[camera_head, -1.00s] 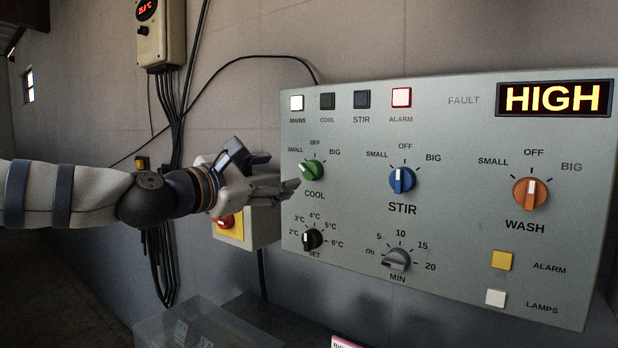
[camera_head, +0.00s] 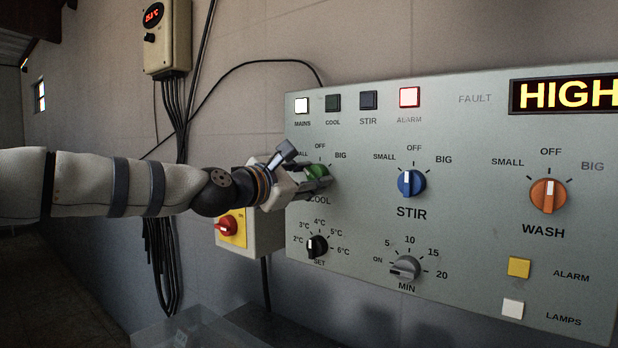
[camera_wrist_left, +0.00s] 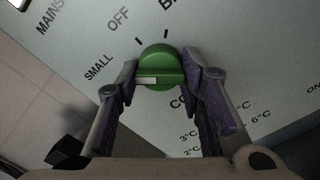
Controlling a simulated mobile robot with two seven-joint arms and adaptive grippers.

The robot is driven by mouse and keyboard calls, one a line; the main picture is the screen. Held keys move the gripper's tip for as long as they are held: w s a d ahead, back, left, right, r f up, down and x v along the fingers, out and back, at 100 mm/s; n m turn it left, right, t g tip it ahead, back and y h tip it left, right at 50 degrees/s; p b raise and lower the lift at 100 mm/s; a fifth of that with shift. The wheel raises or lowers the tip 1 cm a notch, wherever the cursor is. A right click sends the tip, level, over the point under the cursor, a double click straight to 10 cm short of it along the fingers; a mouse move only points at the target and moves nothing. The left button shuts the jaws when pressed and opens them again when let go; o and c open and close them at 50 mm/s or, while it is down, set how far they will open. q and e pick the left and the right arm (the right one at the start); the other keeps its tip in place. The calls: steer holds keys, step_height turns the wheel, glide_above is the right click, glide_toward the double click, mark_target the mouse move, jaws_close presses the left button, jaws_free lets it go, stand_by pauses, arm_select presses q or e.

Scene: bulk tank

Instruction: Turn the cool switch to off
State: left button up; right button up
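The cool switch is a green round knob (camera_head: 318,171) at the panel's upper left, below the labels SMALL, OFF and BIG. In the left wrist view the green knob (camera_wrist_left: 160,62) has its white mark pointing left, roughly toward SMALL. My left gripper (camera_head: 318,178) is at the knob and partly covers it and the COOL label. In the wrist view the fingers of my left gripper (camera_wrist_left: 159,79) lie on either side of the knob, against its edges, and appear closed on it. My right gripper is out of view.
The panel (camera_head: 460,140) also carries a blue stir knob (camera_head: 411,183), an orange wash knob (camera_head: 548,195), a black set knob (camera_head: 317,246) and a grey timer knob (camera_head: 405,267).

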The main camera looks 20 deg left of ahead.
arm_select(q)
steer(key=shift+m, duration=0.4)
steer(key=m, duration=0.3)
steer(key=shift+r+m+p, duration=0.1)
steer(key=shift+m+p, duration=0.2)
steer(key=shift+m, duration=0.1)
steer(key=m, duration=0.4)
steer(key=shift+m, duration=0.7)
steer(key=o, duration=1.2)
steer(key=shift+c, duration=0.2)
